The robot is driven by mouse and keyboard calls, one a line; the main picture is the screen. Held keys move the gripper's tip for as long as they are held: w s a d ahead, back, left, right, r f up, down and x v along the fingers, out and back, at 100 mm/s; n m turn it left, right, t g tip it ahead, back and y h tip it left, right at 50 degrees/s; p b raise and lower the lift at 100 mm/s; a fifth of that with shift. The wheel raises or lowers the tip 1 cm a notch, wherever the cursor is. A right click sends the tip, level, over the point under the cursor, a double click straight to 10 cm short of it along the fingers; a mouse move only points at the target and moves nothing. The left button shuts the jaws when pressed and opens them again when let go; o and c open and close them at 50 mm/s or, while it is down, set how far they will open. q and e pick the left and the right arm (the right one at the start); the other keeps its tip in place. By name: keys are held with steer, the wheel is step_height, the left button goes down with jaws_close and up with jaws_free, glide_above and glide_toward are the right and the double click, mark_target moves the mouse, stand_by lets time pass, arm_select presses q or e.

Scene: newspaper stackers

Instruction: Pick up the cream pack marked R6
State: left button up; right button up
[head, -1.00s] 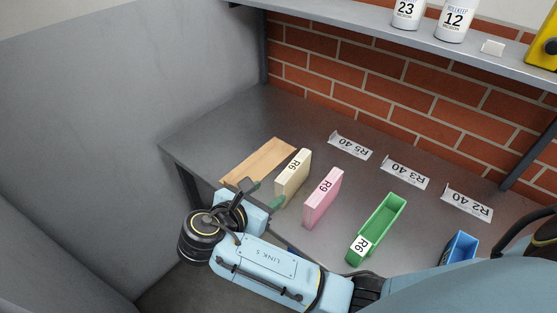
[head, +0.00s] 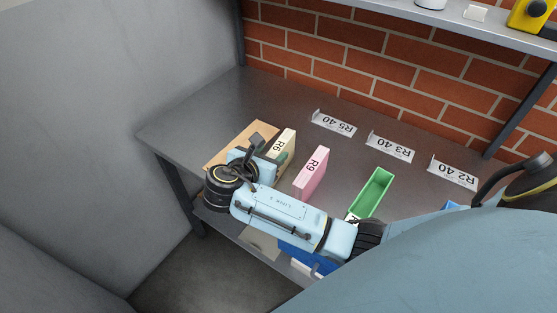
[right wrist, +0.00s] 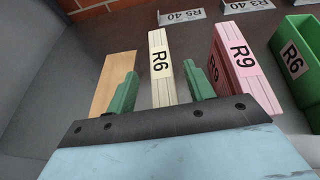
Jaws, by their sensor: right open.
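The cream pack marked R6 (head: 285,142) stands upright on the grey table, partly hidden by my right gripper in the head view. In the right wrist view the cream pack (right wrist: 160,66) stands between the two green fingers of my right gripper (right wrist: 158,92). The fingers are open, one on each side of the pack, with a visible gap on each side. In the head view my right gripper (head: 275,158) is at the near side of the pack, and its fingers are mostly hidden. My left gripper is not in view.
A pink pack marked R9 (head: 311,173) stands close to the right of the cream pack. A wooden board (head: 232,147) lies to the left. A green bin (head: 375,192) is farther right. Label holders, one of them R5 40 (head: 333,124), stand behind. A brick wall closes the back.

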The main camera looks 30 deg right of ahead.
steer(key=x, duration=0.2)
steer(key=shift+d+f, duration=0.2)
steer(key=shift+d, duration=0.05)
steer(key=shift+w, duration=0.1)
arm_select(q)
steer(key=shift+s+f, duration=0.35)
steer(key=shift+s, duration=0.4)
arm_select(e)
jaws_close()
